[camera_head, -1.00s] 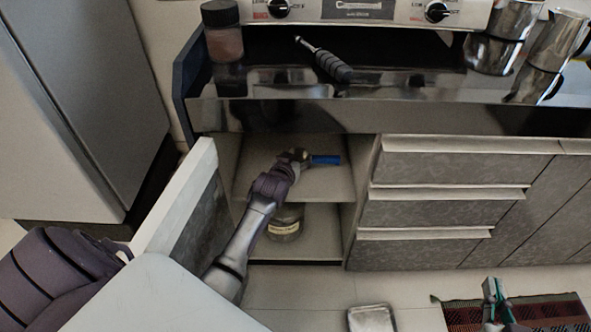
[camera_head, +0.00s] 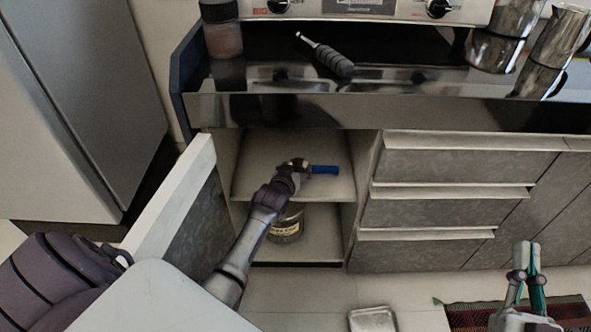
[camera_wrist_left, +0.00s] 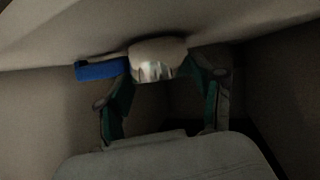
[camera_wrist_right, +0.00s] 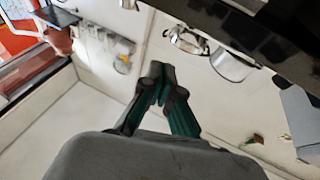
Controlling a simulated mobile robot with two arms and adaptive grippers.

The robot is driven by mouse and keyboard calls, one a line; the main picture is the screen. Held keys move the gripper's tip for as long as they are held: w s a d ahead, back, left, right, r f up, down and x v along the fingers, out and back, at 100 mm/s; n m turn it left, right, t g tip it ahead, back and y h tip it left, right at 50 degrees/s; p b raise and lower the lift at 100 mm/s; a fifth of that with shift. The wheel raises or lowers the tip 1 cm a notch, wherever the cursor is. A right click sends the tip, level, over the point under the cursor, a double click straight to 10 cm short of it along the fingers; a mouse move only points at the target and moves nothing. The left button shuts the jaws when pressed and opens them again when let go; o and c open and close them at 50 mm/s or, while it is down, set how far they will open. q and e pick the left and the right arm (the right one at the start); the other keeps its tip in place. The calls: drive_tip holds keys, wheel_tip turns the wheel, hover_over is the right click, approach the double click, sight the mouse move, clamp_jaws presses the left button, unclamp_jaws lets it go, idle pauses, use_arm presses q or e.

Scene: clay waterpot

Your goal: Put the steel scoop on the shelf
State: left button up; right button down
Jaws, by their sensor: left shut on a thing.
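The steel scoop has a blue handle (camera_head: 323,169) and a rounded metal bowl. In the left wrist view its bowl (camera_wrist_left: 157,58) sits between my left fingers, with the handle pointing left. My left gripper (camera_head: 297,165) reaches into the open cabinet and is shut on the scoop. The scoop is at the upper shelf (camera_head: 325,187); I cannot tell whether it touches the surface. My arm partly hides the bowl in the head view. My right gripper (camera_head: 527,250) is at the lower right, fingertips together, also seen in the right wrist view (camera_wrist_right: 157,68), and empty.
The open cabinet door (camera_head: 185,210) stands left of my left arm. A labelled jar (camera_head: 287,228) is on the lower shelf. Drawers (camera_head: 455,165) are to the right. A grey-handled tool (camera_head: 328,57) lies on the countertop. A metal tray (camera_head: 372,318) is on the floor.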

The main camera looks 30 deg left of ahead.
use_arm(q)
drive_tip(key=shift+f, duration=0.1)
drive_tip(key=o, duration=1.1)
drive_tip(key=shift+o, duration=0.2)
use_arm(e)
drive_tip(key=shift+s+r, duration=0.1)
drive_tip(key=shift+r, duration=0.1)
